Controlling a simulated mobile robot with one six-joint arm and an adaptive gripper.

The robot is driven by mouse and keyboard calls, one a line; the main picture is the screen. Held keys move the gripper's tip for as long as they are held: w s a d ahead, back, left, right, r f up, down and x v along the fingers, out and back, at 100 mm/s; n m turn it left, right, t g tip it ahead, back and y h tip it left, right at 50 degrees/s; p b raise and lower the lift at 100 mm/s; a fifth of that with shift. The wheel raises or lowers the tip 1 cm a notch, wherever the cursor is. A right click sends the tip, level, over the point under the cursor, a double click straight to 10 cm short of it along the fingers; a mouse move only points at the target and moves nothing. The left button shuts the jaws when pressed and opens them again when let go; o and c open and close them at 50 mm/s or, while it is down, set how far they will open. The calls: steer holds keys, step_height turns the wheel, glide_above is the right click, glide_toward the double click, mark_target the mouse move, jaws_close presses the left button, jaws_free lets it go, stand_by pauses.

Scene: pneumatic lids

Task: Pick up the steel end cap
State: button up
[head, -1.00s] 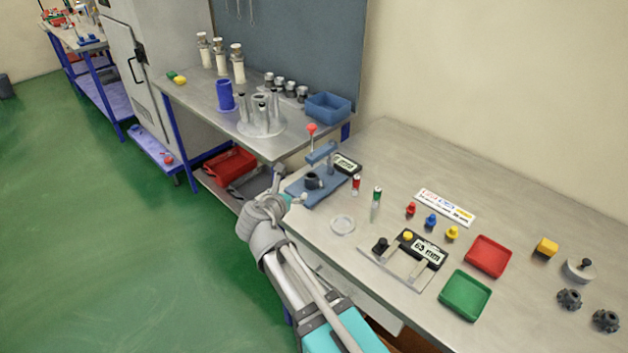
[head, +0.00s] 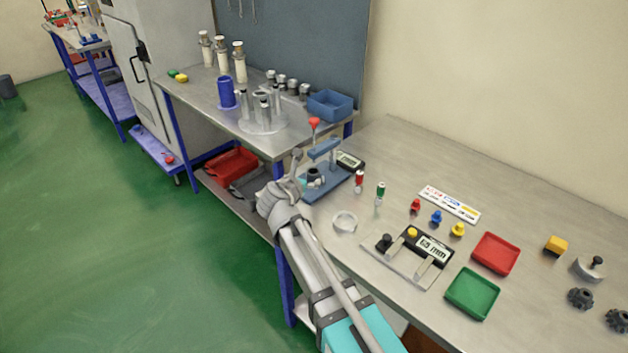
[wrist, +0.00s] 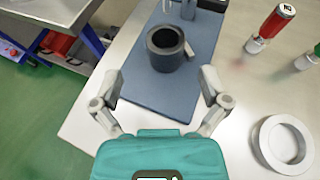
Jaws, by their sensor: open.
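My gripper (head: 292,180) is open and empty at the front left corner of the near bench. In the wrist view its two fingers (wrist: 160,85) are spread wide, just in front of a dark grey hollow cup (wrist: 166,50). The cup stands upright on the blue base of a small press (wrist: 180,85), apart from the fingers. The cup also shows in the head view (head: 314,174). Several small grey metal caps (head: 292,86) stand on the back bench by a blue bin. I cannot tell which piece is the steel end cap.
A red-knobbed press lever (head: 314,122) rises behind the cup. A pale ring (head: 344,222) lies to the right, with red and green capped vials (head: 359,181) behind it. A gauge fixture (head: 415,255), a red tray (head: 495,253) and a green tray (head: 473,293) stand farther right.

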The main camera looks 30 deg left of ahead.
mark_target(311, 177)
stand_by(0.3)
steer(key=shift+d+f+b+x, duration=0.15)
steer(key=shift+b+x, duration=0.45)
steer(key=shift+x, duration=0.7)
steer(key=shift+d+f+b+x, duration=0.15)
steer(key=shift+b+x, duration=0.45)
steer(key=shift+x, duration=0.75)
steer(key=shift+r, duration=0.15)
jaws_close()
